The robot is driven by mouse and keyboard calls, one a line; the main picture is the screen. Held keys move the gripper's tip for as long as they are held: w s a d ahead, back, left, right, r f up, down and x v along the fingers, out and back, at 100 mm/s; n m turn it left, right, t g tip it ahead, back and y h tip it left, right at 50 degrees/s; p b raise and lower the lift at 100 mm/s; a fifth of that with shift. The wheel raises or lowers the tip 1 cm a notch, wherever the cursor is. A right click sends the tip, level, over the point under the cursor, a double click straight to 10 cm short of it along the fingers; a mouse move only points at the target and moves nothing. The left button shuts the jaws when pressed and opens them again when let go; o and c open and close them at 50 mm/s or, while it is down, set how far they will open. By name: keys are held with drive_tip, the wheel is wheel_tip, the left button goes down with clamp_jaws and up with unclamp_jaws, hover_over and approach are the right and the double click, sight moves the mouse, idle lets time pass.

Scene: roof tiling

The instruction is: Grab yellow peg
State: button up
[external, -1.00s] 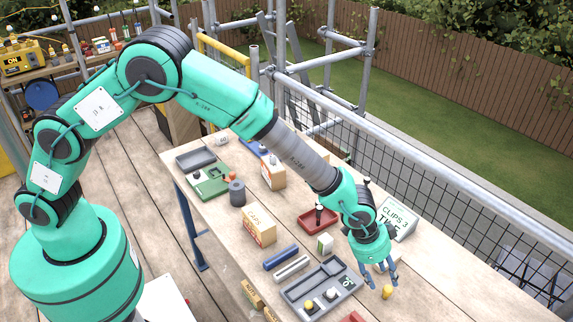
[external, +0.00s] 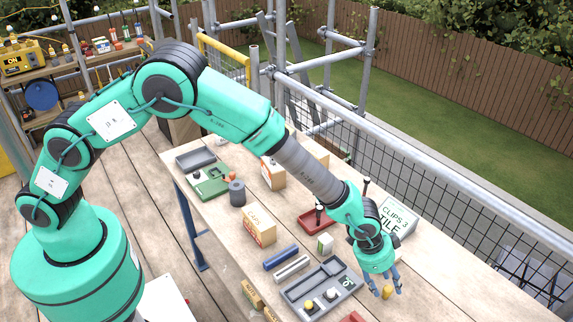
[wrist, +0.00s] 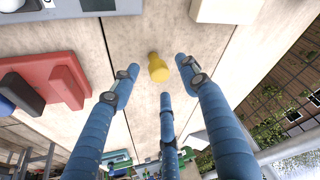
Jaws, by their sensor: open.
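The yellow peg (external: 386,292) stands on the wooden bench near its front right part. In the wrist view the yellow peg (wrist: 158,68) shows between and a little beyond my fingertips. My gripper (external: 385,284) is open above and around the peg's place, with its blue fingers pointing down. In the wrist view my gripper (wrist: 158,85) has its fingers spread, with a gap between each finger and the peg. I cannot tell the exact height of the fingertips over the bench.
A grey tray (external: 318,302) with pegs in it lies to the left of my gripper. A red tray (external: 309,222), a clips box (external: 398,219) and a caps box (external: 259,225) stand farther back. The bench right of the peg is clear.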

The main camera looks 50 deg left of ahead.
sight(387, 288)
drive_tip(key=shift+x, duration=1.75)
drive_tip(key=c, duration=0.9)
